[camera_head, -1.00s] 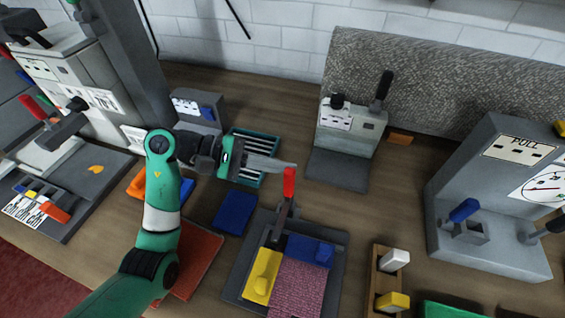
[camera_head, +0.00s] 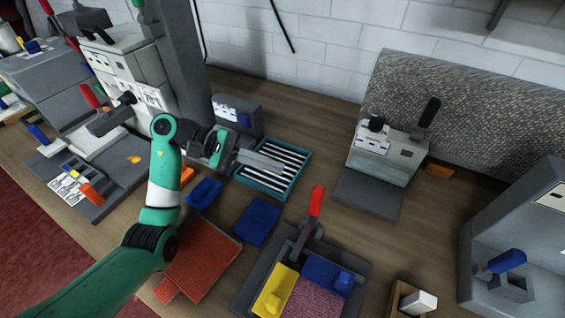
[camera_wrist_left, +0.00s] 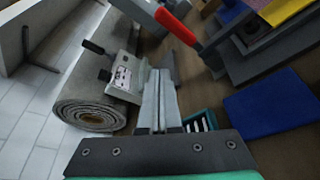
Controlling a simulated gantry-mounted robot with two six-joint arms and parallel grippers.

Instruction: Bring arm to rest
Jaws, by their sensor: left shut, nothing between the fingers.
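My left arm, green and white, comes in from the lower left in the head view. Its gripper (camera_head: 262,163) is shut and empty, held above the teal tray with black and white slats (camera_head: 288,182). In the left wrist view the two grey fingers (camera_wrist_left: 158,100) lie together with nothing between them. My right gripper does not show in either view.
A clamp fixture with a red handle (camera_head: 316,201) holds yellow, blue and maroon pieces. A blue pad (camera_head: 257,222) and a red mat (camera_head: 203,258) lie nearby. A grey machine (camera_head: 387,152) stands before a rolled rug (camera_head: 470,115). Bare wood lies between tray and machine.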

